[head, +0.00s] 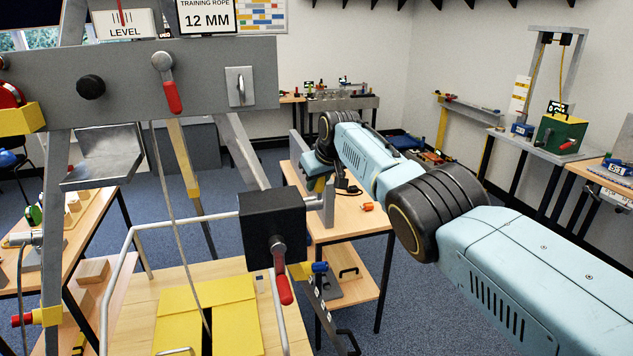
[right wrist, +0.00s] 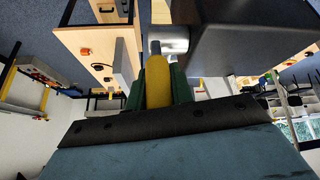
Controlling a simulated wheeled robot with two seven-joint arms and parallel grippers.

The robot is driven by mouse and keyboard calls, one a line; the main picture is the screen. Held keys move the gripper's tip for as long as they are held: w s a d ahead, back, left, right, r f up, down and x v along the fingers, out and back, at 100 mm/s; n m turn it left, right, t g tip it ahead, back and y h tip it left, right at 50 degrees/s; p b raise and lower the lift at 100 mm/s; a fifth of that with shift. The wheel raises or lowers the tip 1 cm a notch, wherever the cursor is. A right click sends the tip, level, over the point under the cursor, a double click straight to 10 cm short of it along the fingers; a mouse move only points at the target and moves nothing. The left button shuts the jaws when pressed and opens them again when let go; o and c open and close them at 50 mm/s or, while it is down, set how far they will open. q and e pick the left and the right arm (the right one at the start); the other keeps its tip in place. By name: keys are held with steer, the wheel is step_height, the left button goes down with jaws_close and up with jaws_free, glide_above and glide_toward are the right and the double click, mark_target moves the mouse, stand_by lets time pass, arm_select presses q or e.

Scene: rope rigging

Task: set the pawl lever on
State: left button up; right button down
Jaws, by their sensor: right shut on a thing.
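In the right wrist view my right gripper (right wrist: 159,85) is shut on a yellow handle (right wrist: 158,75), with a green finger on each side. The handle meets a short silver shaft (right wrist: 172,42) at the side of a dark box (right wrist: 240,40). In the head view my right gripper (head: 318,186) is just right of and above the black box (head: 257,222), with a little yellow showing at it. A red-handled lever (head: 283,288) hangs down on the box's front. I cannot tell from these frames which setting the held lever is in. My left gripper is not in view.
A grey beam (head: 215,70) crosses above, with a second red lever (head: 172,97) and a black knob. A rope (head: 168,180) runs down to a yellow-topped base (head: 215,305). A wooden table (head: 360,212) stands close behind my right gripper.

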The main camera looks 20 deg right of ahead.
stand_by(0.6)
steer(key=c, duration=1.5)
jaws_free()
steer(key=shift+s+r+p, duration=0.1)
steer(key=shift+r+p, duration=0.5)
steer(key=shift+p, duration=0.05)
steer(key=shift+p+v, duration=0.75)
steer(key=shift+v, duration=0.15)
steer(key=shift+s+d+r, duration=0.1)
steer(key=shift+s+r, duration=0.1)
steer(key=shift+s, duration=0.05)
steer(key=b+v, duration=0.2)
steer(key=v, duration=0.7)
steer(key=shift+s+r, duration=0.15)
steer(key=shift+r, duration=0.2)
